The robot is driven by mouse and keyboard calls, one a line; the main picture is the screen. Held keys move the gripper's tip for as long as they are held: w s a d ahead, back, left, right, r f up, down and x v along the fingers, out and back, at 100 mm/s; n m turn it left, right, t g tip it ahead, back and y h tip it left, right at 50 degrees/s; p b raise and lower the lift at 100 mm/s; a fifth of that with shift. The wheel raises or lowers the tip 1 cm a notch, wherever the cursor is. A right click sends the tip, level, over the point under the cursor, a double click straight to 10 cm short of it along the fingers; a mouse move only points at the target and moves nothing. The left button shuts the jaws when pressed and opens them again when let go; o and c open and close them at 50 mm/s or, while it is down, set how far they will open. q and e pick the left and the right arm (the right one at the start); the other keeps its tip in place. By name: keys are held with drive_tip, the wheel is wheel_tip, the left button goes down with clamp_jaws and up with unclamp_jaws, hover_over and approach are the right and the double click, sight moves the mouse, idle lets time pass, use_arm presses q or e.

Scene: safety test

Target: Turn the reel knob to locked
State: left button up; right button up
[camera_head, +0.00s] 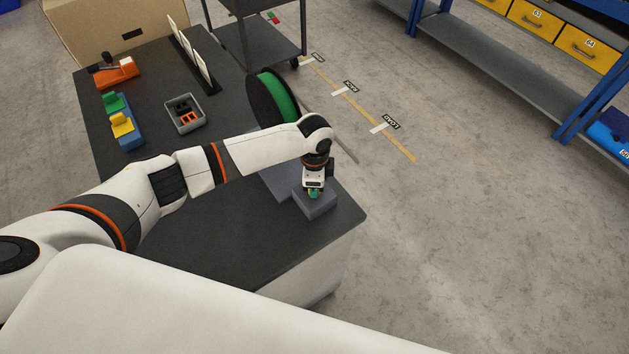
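A reel (285,97) with a green winding between black flanges stands upright at the right edge of the dark table (270,232). A grey-blue block (318,206) sits near the table's front right corner, by the reel's grey base. My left arm reaches across the table, and my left gripper (313,192) points down at the top of this block. A small teal and yellowish part shows at its fingertips. The gripper covers most of it, so I cannot tell whether this is the knob, how it is turned, or whether the fingers grip it. My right gripper is not in view.
On the table are a grey bin (171,112) with black and orange parts, an orange and black device (118,74), a blue stand (128,138) with green and yellow pieces, and a rack of white panels (194,55). A cardboard box (80,32) stands behind. The table's front is clear.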

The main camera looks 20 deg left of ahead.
use_arm(q)
drive_tip(key=shift+w+r+m, duration=0.1)
drive_tip(key=shift+m, duration=0.6)
drive_tip(key=o, duration=1)
wheel_tip(320, 180, up, 12)
drive_tip(key=b, duration=0.2)
drive_tip(key=shift+b, duration=0.3)
